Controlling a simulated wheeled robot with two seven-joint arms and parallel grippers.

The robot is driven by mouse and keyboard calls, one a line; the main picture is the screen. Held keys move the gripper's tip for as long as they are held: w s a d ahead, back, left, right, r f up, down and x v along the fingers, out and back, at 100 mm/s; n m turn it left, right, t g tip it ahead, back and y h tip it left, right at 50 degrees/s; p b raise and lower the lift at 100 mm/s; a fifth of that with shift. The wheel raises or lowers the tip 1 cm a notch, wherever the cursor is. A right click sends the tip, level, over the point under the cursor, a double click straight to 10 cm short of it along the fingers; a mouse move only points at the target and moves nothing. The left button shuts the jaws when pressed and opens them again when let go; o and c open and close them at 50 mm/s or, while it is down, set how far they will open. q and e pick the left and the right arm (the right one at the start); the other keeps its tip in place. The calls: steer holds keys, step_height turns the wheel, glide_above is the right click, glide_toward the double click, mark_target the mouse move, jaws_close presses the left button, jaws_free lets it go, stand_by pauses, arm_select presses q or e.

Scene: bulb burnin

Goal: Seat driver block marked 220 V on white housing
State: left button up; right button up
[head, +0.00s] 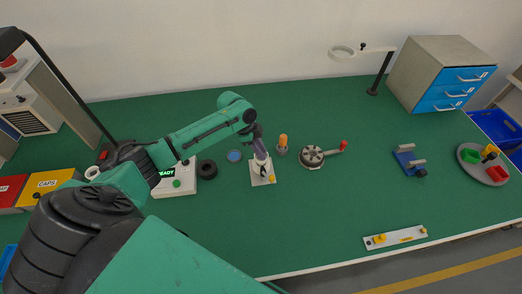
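A white square piece (257,181), which looks like the housing, lies on the green table near the middle. My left gripper (263,172) points down over it, with its fingertips very close to its top. I cannot tell if they touch it or hold anything. A small yellow-orange part (272,178) shows at the right edge of the white piece. No 220 V marking is readable. A round grey tray (474,172) at the far right holds green (470,156), red (496,173) and yellow (489,150) blocks. My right gripper is not in view.
An orange-topped item (283,143) stands just right of the gripper, then a round grey fixture with a red knob (312,157). A black ring (207,169) and the READY box (177,184) are left. A blue fixture (406,160) stands right. The front middle is clear.

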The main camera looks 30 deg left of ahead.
arm_select(q)
steer(key=b+v, duration=0.2)
steer(key=v, duration=1.2)
steer(key=shift+r+b, duration=0.3)
steer(key=shift+f, duration=0.1)
